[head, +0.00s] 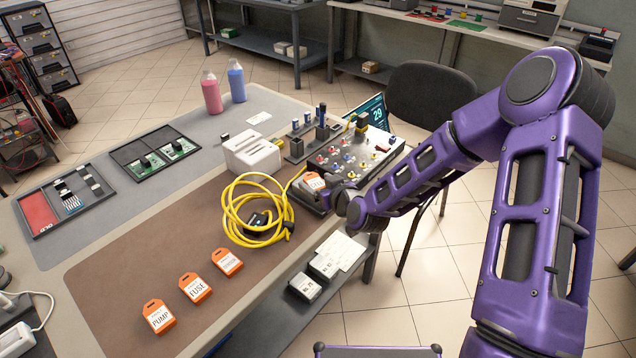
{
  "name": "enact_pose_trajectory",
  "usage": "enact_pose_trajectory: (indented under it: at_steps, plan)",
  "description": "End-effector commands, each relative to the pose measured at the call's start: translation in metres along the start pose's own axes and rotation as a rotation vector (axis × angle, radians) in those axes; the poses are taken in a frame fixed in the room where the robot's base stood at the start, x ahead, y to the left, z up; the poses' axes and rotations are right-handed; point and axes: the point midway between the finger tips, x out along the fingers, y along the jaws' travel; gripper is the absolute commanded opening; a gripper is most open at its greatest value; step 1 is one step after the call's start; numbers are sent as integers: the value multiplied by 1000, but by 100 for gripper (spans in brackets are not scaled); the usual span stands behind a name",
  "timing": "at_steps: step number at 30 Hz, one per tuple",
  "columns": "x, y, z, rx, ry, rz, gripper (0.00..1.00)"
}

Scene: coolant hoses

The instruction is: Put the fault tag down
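An orange tag with a white label (314,182) is at the fingers of my gripper (318,192). My gripper appears shut on it, at the right edge of the table by the yellow hose. The fingers are small and partly hidden by the tag and the wrist; the label's writing is too small to read. Three similar orange tags lie in a slanting row on the brown mat (130,275): one marked PUMP (158,316), one marked FUSE (195,288), and a third (227,262) with unclear print.
A coiled yellow hose (232,215) lies on the mat left of my gripper. A white slotted block (252,155) and a panel of coloured knobs (355,155) stand behind. Pink (211,93) and blue (236,82) bottles stand at the back. The mat's left part is bare.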

Motion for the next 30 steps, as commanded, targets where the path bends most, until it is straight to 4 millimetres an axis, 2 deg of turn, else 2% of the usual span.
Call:
enact_pose_trajectory:
  at_steps: [12, 17, 24, 30]
  plan:
    - [-4, 0, -4, 1, 0, 0, 81]
    - [-33, 1, -3, 0, -2, 2, 81]
    - [-86, 2, -4, -1, -1, 3, 81]
    - [-114, 1, -3, 0, 0, 1, 81]
